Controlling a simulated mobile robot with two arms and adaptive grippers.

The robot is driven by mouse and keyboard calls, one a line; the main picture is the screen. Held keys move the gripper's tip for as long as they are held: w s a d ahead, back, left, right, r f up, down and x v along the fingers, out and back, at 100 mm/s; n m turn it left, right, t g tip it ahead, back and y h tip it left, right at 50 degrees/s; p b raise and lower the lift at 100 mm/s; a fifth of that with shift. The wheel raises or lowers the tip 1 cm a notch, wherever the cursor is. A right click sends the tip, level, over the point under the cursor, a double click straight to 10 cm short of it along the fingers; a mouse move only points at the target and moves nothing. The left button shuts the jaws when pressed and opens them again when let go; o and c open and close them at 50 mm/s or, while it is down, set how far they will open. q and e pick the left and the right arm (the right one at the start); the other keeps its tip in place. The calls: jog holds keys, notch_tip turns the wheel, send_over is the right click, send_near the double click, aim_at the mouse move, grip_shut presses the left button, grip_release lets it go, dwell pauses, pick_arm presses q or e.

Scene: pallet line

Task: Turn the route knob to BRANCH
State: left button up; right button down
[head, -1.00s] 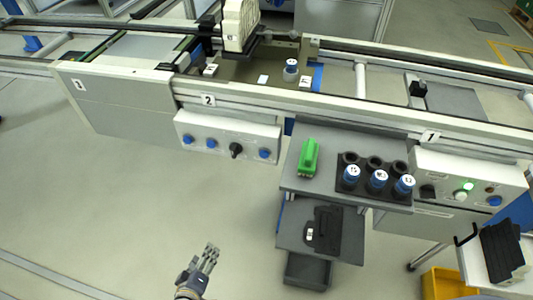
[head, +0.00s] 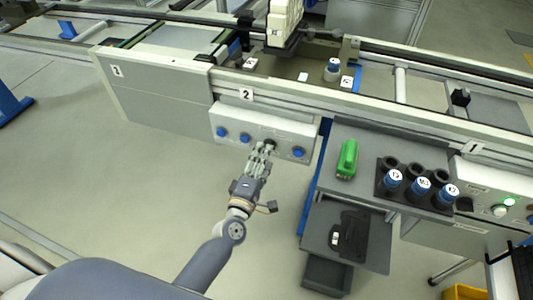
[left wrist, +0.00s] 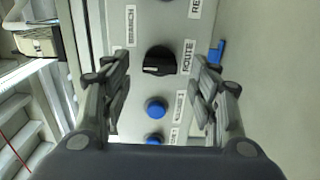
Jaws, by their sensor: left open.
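The black route knob (left wrist: 159,61) is on the white panel of station 2, between the labels BRANCH (left wrist: 131,25) and ROUTE (left wrist: 188,57) in the left wrist view. Its grip bar lies across that picture. My left gripper (left wrist: 160,95) is open, with one finger on each side of the knob's line and no contact visible. In the head view my left gripper (head: 260,155) is in front of the panel (head: 262,125), and its fingers partly cover the knob (head: 269,144). My right gripper is not in view.
Blue buttons (head: 298,152) sit on both sides of the knob. A grey shelf (head: 325,180) to the right bears a green object (head: 347,158) and a dark rack (head: 385,190) with blue-sided, white-topped pieces. The floor left of my arm is clear.

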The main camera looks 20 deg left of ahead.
pick_arm(q)
jog(key=w, duration=0.2)
jog(key=shift+w, duration=0.4)
jog(key=shift+c, duration=0.8)
jog(key=c, duration=0.9)
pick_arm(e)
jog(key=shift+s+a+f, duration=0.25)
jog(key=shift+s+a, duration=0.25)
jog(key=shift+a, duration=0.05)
